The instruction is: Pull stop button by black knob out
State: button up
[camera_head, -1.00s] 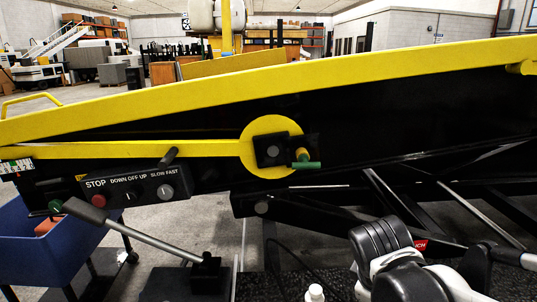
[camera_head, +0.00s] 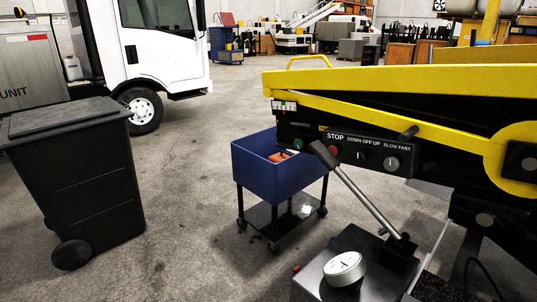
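The black control panel (camera_head: 376,169) is on the side of the yellow-and-black belt loader, right of centre. Under its STOP label is a small red button (camera_head: 333,150), partly behind the black grip (camera_head: 323,154) of a long grey lever. I cannot tell whether the button is in or out. A separate black knob (camera_head: 408,132) sticks out at the panel's upper edge. Two selector knobs sit under DOWN-OFF-UP (camera_head: 361,155) and SLOW FAST (camera_head: 393,162). My gripper is not in view.
A blue cart (camera_head: 268,178) stands left of the panel. A black wheeled bin (camera_head: 75,180) and a white truck (camera_head: 165,45) are at left. A dark box with a white round dial (camera_head: 345,269) is low in front. Open floor lies between bin and cart.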

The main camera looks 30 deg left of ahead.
aim_at(333, 149)
jog(key=u, duration=0.8)
